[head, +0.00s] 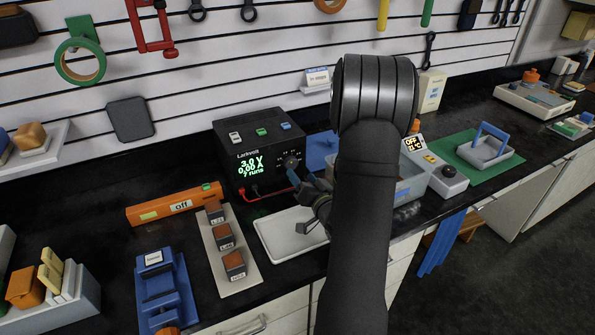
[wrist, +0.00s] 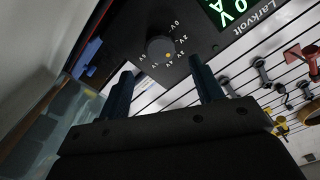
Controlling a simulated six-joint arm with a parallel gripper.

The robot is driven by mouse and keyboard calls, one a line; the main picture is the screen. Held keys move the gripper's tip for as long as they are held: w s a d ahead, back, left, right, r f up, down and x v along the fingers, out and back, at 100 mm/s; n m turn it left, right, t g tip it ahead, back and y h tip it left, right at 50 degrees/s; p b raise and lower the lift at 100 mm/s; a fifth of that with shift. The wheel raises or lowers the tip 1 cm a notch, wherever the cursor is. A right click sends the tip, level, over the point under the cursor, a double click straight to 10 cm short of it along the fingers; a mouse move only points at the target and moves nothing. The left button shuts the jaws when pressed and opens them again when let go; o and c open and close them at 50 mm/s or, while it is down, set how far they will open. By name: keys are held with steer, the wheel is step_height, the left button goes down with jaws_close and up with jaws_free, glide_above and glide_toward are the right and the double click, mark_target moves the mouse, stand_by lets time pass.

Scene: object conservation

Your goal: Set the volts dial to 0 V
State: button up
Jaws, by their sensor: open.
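The black Larkvolt power supply (head: 258,155) stands on the dark bench against the slatted wall. Its green display (head: 251,166) reads about 3.0 on top and 0.00 A below.
A red lead is plugged into the supply's front. A white tray (head: 270,238) lies in front of it, under my gripper. An orange bar marked off (head: 175,204) and a strip of switches (head: 240,280) lie left. A blue bin stands right, partly behind my arm.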

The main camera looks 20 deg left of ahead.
mark_target(293, 165)
steer(key=shift+v, duration=0.8)
steer(key=shift+s+d+m, duration=0.2)
steer(key=shift+d+m, duration=0.1)
steer(key=shift+m, duration=0.2)
steer(key=s+d+m, duration=0.2)
steer(key=m, duration=0.2)
steer(key=s+d+m, duration=0.1)
steer(key=d+m, duration=0.1)
steer(key=m, duration=0.3)
steer(key=s+d+m, duration=0.2)
steer(key=m, duration=0.2)
steer(key=shift+s+f+m, duration=0.15)
steer(key=shift+s+m, duration=0.15)
steer(key=s+m, duration=0.1)
steer(key=m, duration=0.1)
steer(key=d+m, duration=0.1)
steer(key=m, duration=0.1)
steer(key=shift+s, duration=0.4)
steer(key=x, duration=1.7)
steer(key=shift+w+a, duration=0.1)
steer(key=shift+c, duration=0.2)
steer(key=c, duration=0.9)
